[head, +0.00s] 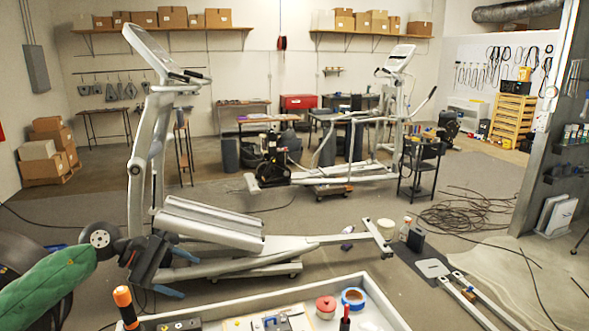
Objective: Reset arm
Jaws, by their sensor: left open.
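My left arm, in a green sleeve, comes in from the lower left in the head view. Its dark gripper (176,273) has two blue-tipped fingers spread apart, with nothing visible between them. It shows in front of the lower frame of a grey elliptical machine (147,160); I cannot tell whether they touch. The machine stands upright with its console at the top and a long rail reaching right. My right gripper is not in view.
A white-rimmed tray (389,301) at the bottom holds an orange-handled tool (123,298), a red tape roll (326,306) and a blue tape roll (353,298). A second elliptical (385,140) stands farther back. Coiled cables (468,211) lie on the floor at right.

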